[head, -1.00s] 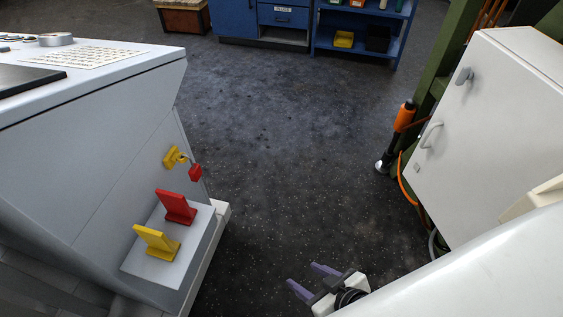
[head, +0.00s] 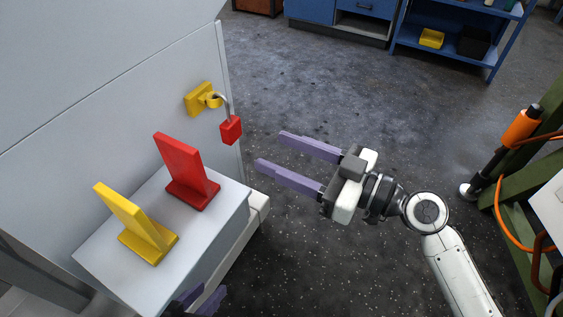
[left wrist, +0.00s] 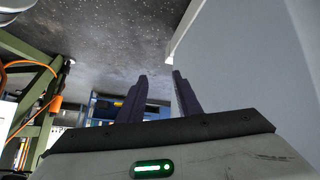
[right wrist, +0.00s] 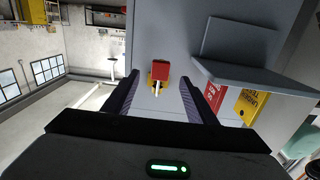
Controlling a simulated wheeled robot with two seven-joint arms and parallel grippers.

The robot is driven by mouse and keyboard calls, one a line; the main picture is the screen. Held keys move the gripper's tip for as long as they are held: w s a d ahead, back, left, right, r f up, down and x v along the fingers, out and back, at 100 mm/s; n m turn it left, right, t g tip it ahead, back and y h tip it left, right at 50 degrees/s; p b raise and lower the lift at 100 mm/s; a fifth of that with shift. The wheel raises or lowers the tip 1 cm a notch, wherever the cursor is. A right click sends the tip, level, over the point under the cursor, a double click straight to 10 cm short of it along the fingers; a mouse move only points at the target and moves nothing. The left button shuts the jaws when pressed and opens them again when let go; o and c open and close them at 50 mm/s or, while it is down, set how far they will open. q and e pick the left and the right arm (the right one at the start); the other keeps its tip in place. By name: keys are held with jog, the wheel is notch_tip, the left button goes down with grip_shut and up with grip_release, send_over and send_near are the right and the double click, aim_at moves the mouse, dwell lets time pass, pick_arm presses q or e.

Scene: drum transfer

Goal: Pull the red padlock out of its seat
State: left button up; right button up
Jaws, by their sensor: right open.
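The red padlock (head: 231,130) hangs by its grey shackle at the yellow seat (head: 204,98) on the side of the grey cabinet. In the right wrist view the padlock (right wrist: 160,72) shows in the gap between the fingers, with the yellow seat (right wrist: 158,84) behind it. My right gripper (head: 270,150) is open and empty, to the right of and slightly below the padlock in the head view, its fingers pointing at it. My left gripper (head: 202,298) is low at the picture's bottom edge, its fingers apart and empty; its fingers also show in the left wrist view (left wrist: 160,75).
A red stand (head: 187,172) and a yellow stand (head: 140,225) are on a grey shelf (head: 215,222) below the padlock. The floor right of the cabinet is open. A green frame (head: 525,200) with an orange-handled tool is at the right; blue shelving (head: 455,50) stands behind.

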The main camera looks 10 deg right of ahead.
aim_at(237, 135)
jog(key=p+x, duration=0.1)
jog(key=x, duration=0.1)
jog(key=p+x, duration=0.1)
jog(key=x, duration=0.1)
jog(key=p+x, duration=0.1)
jog(key=x, duration=0.1)
jog(key=shift+a+r, duration=0.15)
jog(key=shift+r, duration=0.25)
jog(key=b+x, duration=0.1)
jog(key=x, duration=0.2)
jog(key=shift+w+a+f, duration=0.2)
jog(key=shift+a, duration=0.05)
pick_arm(q)
jog(key=shift+s+a+r+n+t, duration=0.25)
jog(key=shift+a+r+n+t, duration=0.05)
jog(key=shift+a+r, duration=0.1)
pick_arm(e)
jog(key=shift+w+a, duration=0.35)
jog(key=shift+a, duration=0.2)
jog(key=c, duration=1.1)
